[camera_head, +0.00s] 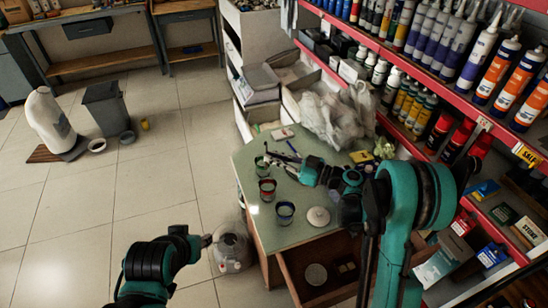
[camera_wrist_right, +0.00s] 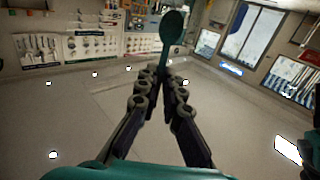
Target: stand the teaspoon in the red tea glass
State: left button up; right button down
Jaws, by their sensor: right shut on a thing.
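The red tea glass (camera_head: 267,189) stands upright on the green tabletop, between a greenish glass (camera_head: 262,166) behind it and a blue glass (camera_head: 286,211) in front. My right gripper (camera_head: 273,157) is above the table's far left part, a little beyond the red glass in the picture. In the right wrist view the right gripper (camera_wrist_right: 165,78) is shut on the teaspoon (camera_wrist_right: 172,27), whose dark bowl sticks out past the fingertips. In the head view the spoon is too small to make out clearly. My left gripper (camera_head: 206,240) is low at the table's left side; its jaws are unclear.
A pale round lid (camera_head: 318,216) lies right of the blue glass. An open drawer (camera_head: 330,265) juts out in front. Red shelves (camera_head: 440,75) with bottles line the right. The floor at left is mostly clear.

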aim_at(267, 167)
jog(key=shift+d+f+b, duration=0.1)
jog(key=shift+f+b, duration=1.7)
jog(key=shift+f, duration=4.45)
jog(key=c, duration=1.6)
grip_release()
jog(key=shift+r, duration=0.1)
